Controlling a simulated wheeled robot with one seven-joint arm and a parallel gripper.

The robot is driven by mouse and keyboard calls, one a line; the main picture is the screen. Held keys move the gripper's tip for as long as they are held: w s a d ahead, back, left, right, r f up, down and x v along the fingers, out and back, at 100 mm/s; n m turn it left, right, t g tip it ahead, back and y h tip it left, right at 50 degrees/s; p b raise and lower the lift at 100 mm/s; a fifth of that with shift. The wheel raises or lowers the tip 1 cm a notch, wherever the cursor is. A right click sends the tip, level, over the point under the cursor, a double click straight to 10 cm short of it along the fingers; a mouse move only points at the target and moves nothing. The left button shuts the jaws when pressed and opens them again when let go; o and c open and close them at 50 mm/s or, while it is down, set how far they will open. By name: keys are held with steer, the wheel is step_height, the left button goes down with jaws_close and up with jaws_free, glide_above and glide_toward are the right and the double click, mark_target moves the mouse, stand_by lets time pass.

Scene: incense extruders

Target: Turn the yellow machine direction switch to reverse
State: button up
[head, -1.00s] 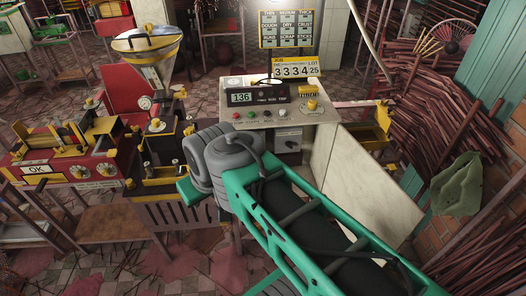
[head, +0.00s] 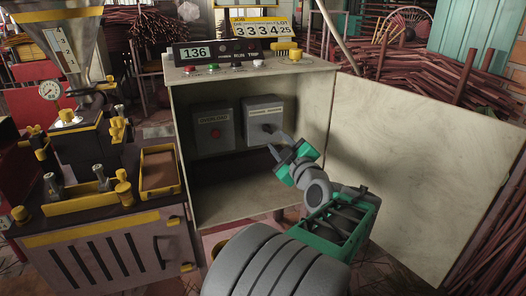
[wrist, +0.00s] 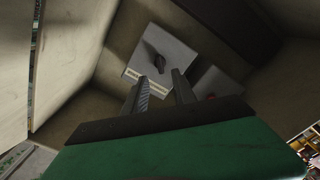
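The direction switch is a dark knob (head: 267,128) on the front of a grey box (head: 262,112), on the back wall inside the open cabinet (head: 255,192). The box has a label strip along one edge, too small to read. In the wrist view the knob (wrist: 155,63) sits on the pale box face (wrist: 172,50), ahead of my fingers. My gripper (head: 277,143) is in the cabinet opening, just below and right of the knob. In the wrist view my gripper (wrist: 160,80) has its two fingers apart, with nothing between them. The fingers appear short of the knob.
A second grey box (head: 213,124) with a red button is left of the switch box. The open door panel (head: 425,170) stands to the right of my arm. The console top (head: 240,69) is above. A dark machine with yellow trim (head: 98,225) stands on the left.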

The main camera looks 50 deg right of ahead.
mark_target(268, 130)
steer(key=x, duration=0.7)
steer(key=shift+w+r, duration=0.15)
steer(key=shift+w, duration=0.15)
steer(key=shift+c, duration=0.3)
jaws_close()
